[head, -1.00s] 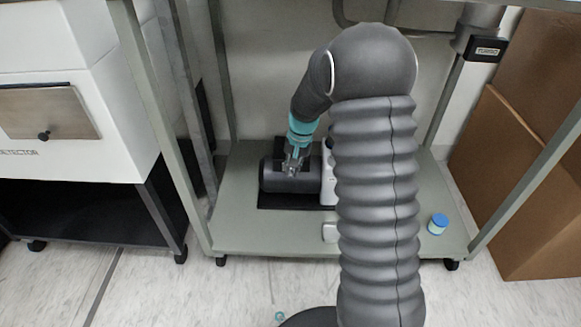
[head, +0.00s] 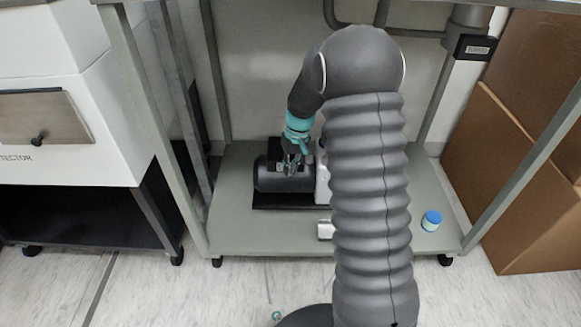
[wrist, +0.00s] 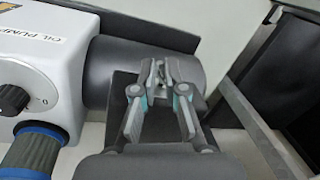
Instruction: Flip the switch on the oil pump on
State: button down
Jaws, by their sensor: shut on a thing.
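The oil pump (head: 268,180) sits on the lower shelf of a grey frame, with a dark cylindrical motor and a white body (head: 322,182). In the wrist view, the white body (wrist: 60,68) carries the label "OIL PUMP" and a black knob (wrist: 12,100) marked 0. My gripper (head: 291,166) reaches down onto the top of the dark motor. In the wrist view, my gripper's fingertips (wrist: 160,74) are close together on a small metallic part at the motor's dark box, which looks like the switch. The fingers largely hide it, so its position is unclear.
A blue-capped jar (head: 431,220) stands on the shelf at the right. A frame post (head: 160,140) rises at the left, and cardboard boxes (head: 520,190) stand at the right.

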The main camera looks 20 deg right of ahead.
jog(key=c, duration=1.5)
grip_release()
jog(key=r, duration=0.4)
jog(key=d+r, duration=0.1)
jog(key=r, duration=0.3)
jog(key=d+r, duration=0.1)
jog(key=r, duration=0.3)
jog(key=shift+w, duration=0.1)
